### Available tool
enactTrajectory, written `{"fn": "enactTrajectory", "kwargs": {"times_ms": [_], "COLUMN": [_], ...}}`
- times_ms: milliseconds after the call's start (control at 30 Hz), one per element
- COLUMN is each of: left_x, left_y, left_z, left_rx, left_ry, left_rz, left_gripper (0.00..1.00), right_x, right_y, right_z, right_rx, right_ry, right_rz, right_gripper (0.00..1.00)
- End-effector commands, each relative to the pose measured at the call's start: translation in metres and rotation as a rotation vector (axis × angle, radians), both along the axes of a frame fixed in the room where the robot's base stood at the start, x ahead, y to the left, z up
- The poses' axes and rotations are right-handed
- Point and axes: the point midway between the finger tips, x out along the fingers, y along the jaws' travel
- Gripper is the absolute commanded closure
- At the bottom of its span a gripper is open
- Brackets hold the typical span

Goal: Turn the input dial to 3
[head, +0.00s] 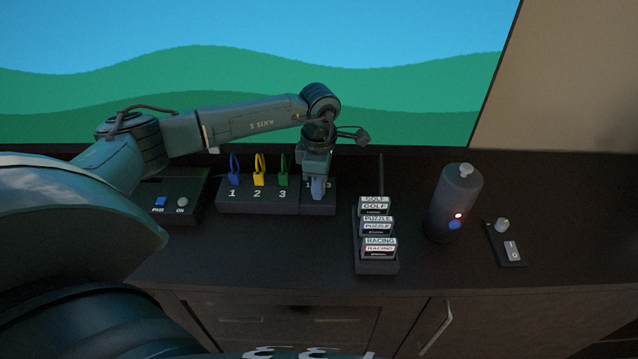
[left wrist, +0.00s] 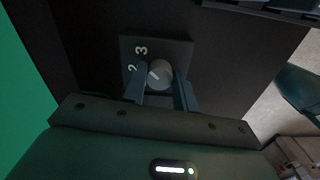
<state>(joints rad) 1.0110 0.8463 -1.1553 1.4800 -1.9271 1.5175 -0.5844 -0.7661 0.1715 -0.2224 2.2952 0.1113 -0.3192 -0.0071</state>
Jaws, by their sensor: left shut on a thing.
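The input dial shows in the left wrist view as a round grey knob (left wrist: 160,74) on a dark square plate (left wrist: 178,47). The numerals 3 and 2 are printed beside it; a pale mark shows on the knob, but its exact setting is hard to tell. My left gripper (left wrist: 160,90) is shut on the knob, one finger on each side. In the head view my left gripper (head: 318,190) comes down over the dial's box (head: 318,208) and hides the knob and part of the numerals. My right gripper is not in view.
Left of the dial is a box (head: 258,209) with blue, yellow and green cables numbered 1 to 3. A console (head: 170,200) stands further left. To the right are a cartridge rack (head: 377,267), a dark cylinder (head: 453,205) and a switch plate (head: 507,250). A large screen (head: 420,60) is behind.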

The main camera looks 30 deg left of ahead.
Motion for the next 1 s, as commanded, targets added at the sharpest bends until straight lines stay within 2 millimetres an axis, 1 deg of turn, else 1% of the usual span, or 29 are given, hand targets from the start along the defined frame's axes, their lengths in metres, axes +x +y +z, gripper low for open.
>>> {"fn": "enactTrajectory", "kwargs": {"times_ms": [100,300,700,733,900,1000], "left_x": [0.0005,0.0004,0.0004,0.0004,0.0002,0.0001], "left_y": [0.0001,0.0002,0.0001,0.0001,0.0,0.0], "left_z": [0.0004,0.0009,0.0012,0.0011,0.0008,0.0006], "left_rx": [0.0,0.0,0.0,0.0,-0.001,-0.001], "left_ry": [-0.002,-0.002,-0.002,-0.002,-0.001,-0.001], "left_rz": [-0.04,-0.076,-0.082,-0.082,-0.081,-0.081], "left_gripper": [0.94,0.94,0.94,0.7,0.56,0.5], "right_x": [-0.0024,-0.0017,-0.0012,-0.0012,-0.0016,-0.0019], "right_y": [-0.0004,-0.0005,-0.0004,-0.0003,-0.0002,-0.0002], "right_z": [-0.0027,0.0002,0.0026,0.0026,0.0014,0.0], "right_rx": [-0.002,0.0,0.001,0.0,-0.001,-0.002], "right_ry": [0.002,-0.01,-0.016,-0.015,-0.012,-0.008], "right_rz": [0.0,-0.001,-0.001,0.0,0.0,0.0], "right_gripper": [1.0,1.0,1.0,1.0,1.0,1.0]}}
